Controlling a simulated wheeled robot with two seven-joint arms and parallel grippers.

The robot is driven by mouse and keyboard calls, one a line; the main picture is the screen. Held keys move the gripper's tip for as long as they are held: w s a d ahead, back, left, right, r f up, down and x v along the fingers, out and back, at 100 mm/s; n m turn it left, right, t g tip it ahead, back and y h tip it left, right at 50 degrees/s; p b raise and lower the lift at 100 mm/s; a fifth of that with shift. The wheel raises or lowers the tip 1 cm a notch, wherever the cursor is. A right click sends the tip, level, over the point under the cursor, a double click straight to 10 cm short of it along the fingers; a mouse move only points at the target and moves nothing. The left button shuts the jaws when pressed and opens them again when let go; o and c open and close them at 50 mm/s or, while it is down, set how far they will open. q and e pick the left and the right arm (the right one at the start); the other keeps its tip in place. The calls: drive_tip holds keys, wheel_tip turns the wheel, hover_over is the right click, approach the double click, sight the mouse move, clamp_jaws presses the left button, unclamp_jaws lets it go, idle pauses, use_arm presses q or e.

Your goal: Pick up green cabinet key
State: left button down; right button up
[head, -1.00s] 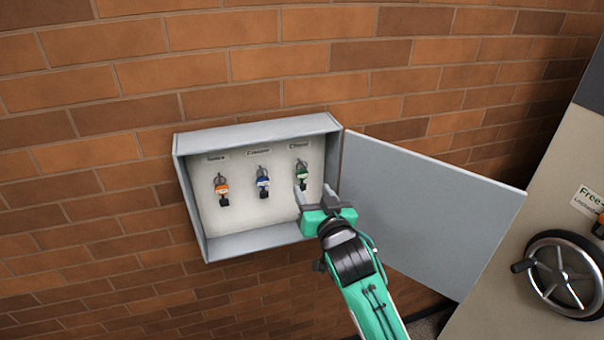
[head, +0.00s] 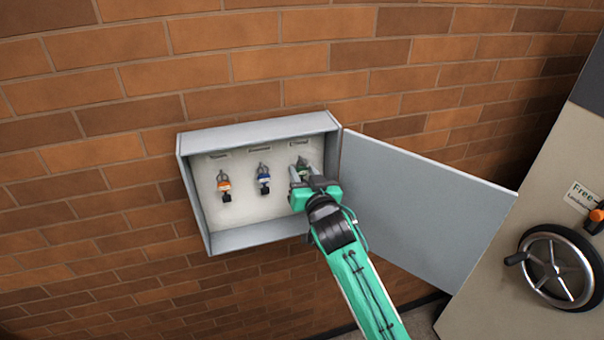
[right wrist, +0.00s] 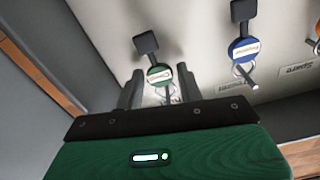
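The green cabinet key (right wrist: 158,76), with a round green tag and a black head, hangs on its hook at the right of the open wall cabinet (head: 262,239). In the head view my right gripper (head: 303,173) reaches into the cabinet and partly hides this key. In the right wrist view its two fingers (right wrist: 158,76) stand on either side of the green tag, with a gap visible on each side. The right gripper is open. My left gripper is not in view.
A blue-tagged key (head: 263,180) hangs left of the green one, and an orange-tagged key (head: 224,186) further left. The cabinet door (head: 425,210) stands open to the right. A beige safe (head: 500,290) with a handwheel (head: 558,268) is at far right.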

drive_tip(key=c, duration=0.6)
drive_tip(key=shift+o, duration=0.2)
